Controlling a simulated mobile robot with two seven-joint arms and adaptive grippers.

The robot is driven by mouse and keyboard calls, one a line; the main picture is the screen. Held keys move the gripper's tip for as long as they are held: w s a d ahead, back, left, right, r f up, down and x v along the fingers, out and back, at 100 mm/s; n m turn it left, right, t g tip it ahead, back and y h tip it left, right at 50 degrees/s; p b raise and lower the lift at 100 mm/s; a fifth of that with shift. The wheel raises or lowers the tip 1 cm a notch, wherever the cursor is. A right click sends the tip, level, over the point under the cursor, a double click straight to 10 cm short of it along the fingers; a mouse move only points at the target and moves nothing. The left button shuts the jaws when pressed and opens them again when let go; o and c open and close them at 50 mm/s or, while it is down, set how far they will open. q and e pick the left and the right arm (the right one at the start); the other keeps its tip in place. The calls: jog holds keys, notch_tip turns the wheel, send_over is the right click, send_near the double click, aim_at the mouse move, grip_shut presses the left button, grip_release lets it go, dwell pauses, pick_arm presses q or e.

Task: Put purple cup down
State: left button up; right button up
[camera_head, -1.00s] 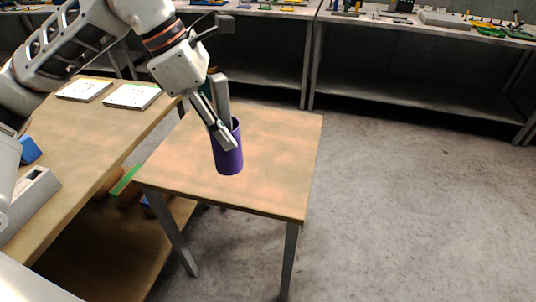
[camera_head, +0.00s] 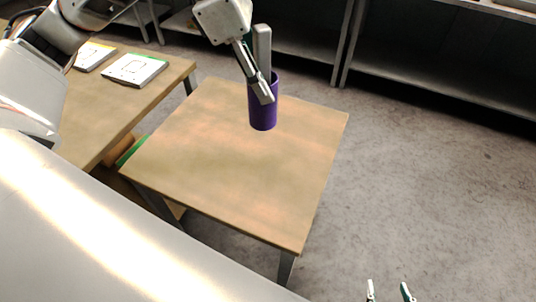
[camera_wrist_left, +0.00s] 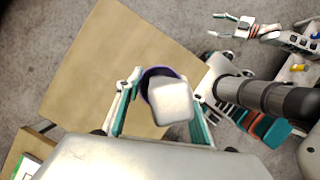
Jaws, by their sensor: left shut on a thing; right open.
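The purple cup (camera_head: 263,112) is upright at the far part of the small wooden table (camera_head: 215,165). My left gripper (camera_head: 265,85) reaches down from above and is shut on the cup near its rim. I cannot tell whether the cup's base touches the tabletop. In the left wrist view the cup's rim (camera_wrist_left: 148,77) shows between the fingers, and a pale block-shaped part hides much of the cup. My right gripper (camera_head: 389,292) is open and empty at the bottom edge, well away from the cup; it also shows in the left wrist view (camera_wrist_left: 236,26).
A longer wooden table (camera_head: 110,110) stands at the left, with a white panel (camera_head: 135,69) and another similar one on it. Grey shelving (camera_head: 440,60) runs along the back. The small table's near part is bare, and the grey floor at right is clear.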

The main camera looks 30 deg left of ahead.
pick_arm(q)
notch_tip(320, 180, down, 19)
jog(key=b, duration=0.1)
dwell(0.4)
jog(key=shift+f, duration=0.1)
jog(key=o, duration=1.5)
jog(key=shift+s, duration=0.1)
jog(key=shift+c, duration=0.2)
